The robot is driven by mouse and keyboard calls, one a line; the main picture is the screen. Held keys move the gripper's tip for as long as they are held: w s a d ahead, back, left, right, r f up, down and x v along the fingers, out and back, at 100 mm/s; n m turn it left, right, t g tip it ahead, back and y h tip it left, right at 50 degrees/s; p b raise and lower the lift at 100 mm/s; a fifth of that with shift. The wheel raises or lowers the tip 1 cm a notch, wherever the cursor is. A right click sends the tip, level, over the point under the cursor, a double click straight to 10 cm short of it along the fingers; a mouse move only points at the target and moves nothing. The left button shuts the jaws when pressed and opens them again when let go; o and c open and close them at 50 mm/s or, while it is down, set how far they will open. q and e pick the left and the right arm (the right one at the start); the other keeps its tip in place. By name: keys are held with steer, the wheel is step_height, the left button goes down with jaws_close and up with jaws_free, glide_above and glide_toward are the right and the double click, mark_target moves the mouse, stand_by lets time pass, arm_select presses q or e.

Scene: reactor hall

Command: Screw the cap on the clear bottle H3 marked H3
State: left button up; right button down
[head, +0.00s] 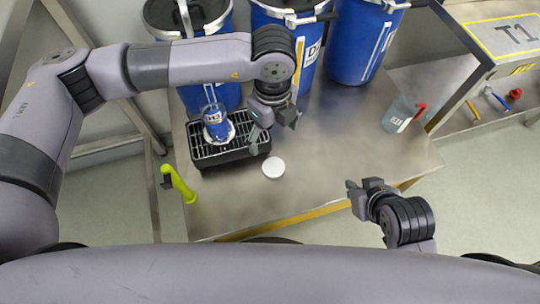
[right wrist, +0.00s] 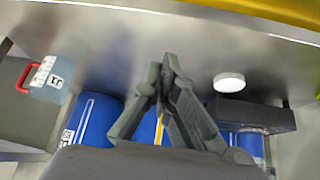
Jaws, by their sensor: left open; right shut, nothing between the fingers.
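A small bottle (head: 216,125) with a white label stands on the black slotted tray (head: 202,158); it looks blue, and its mark is too small to read surely. A round white cap (head: 273,168) lies flat on the metal table, just right of the tray; it also shows in the right wrist view (right wrist: 229,82). My left gripper (head: 272,125) is open and empty, right of the bottle and beyond the cap. My right gripper (head: 359,189) is shut and empty near the table's front right edge; its fingertips meet in the right wrist view (right wrist: 163,75).
Several blue drums (head: 362,45) stand along the back. A clear jug (head: 398,115) with a red handle stands at the right of the table. A yellow-green tool (head: 181,185) is at the left edge. The table's middle (head: 330,140) is clear.

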arm_select(q)
steer(key=shift+r, duration=0.1)
steer(key=shift+s, duration=0.1)
arm_select(e)
steer(key=shift+s, duration=0.1)
arm_select(q)
steer(key=b, duration=0.3)
glide_above(272, 168)
step_height(272, 168, down, 12)
arm_select(e)
steer(key=w+a+r+t+y, duration=0.2)
steer(key=w+a+r+t, duration=0.2)
steer(key=w+r+t, duration=0.3)
steer(key=w+r, duration=0.2)
steer(key=w, duration=0.1)
steer(key=shift+w+r+t, duration=0.2)
steer(key=shift+t, duration=0.2)
arm_select(q)
steer(key=shift+f, duration=0.2)
